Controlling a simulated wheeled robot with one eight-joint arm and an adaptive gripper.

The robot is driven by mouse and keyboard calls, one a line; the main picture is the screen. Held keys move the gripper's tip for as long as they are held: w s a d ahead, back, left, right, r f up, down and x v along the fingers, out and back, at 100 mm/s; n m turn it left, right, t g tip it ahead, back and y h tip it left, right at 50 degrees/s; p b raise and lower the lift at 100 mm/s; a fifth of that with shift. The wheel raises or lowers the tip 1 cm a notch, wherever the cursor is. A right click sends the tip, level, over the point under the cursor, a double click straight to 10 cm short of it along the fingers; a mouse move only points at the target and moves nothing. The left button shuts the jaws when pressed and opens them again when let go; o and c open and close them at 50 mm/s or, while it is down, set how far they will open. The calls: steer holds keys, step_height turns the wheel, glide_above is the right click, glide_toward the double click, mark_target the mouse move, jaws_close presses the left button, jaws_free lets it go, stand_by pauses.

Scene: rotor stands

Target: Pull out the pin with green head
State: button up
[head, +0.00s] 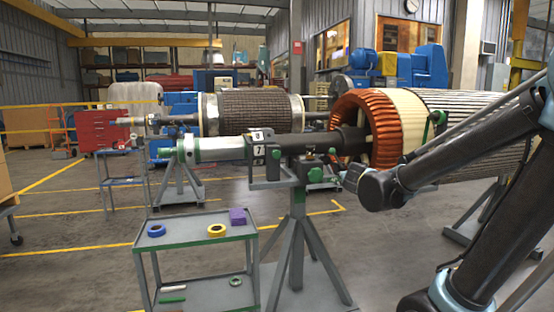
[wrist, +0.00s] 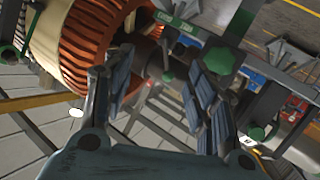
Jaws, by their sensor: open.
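A green star-shaped head (head: 316,175) shows on the bracket of the grey stand (head: 298,215), below the dark shaft, in the head view. In the wrist view a large green head (wrist: 220,60) shows just above the right finger, apart from the space between the fingers. Whether these are the same pin is not certain. The pin's shank is hidden. My gripper (wrist: 160,80) is open, with two dark padded fingers and nothing held between them. In the head view my gripper is to the right of the stand bracket, small and partly hidden by my arm.
The copper-wound rotor (head: 370,120) lies close above my gripper. Another green knob (head: 437,117) is at its right side. Floor between cart and rear stands is clear.

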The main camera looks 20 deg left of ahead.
steer(key=a+r+n+t+y, duration=0.15)
steer(key=a+y, duration=0.25)
steer(key=a, duration=0.7)
steer(key=n+g+y, duration=0.1)
steer(key=n+y, duration=0.3)
steer(key=y, duration=0.1)
glide_toward(277, 156)
steer(key=x, duration=1)
steer(key=shift+w+a, duration=0.1)
steer(key=shift+w, duration=0.2)
jaws_close()
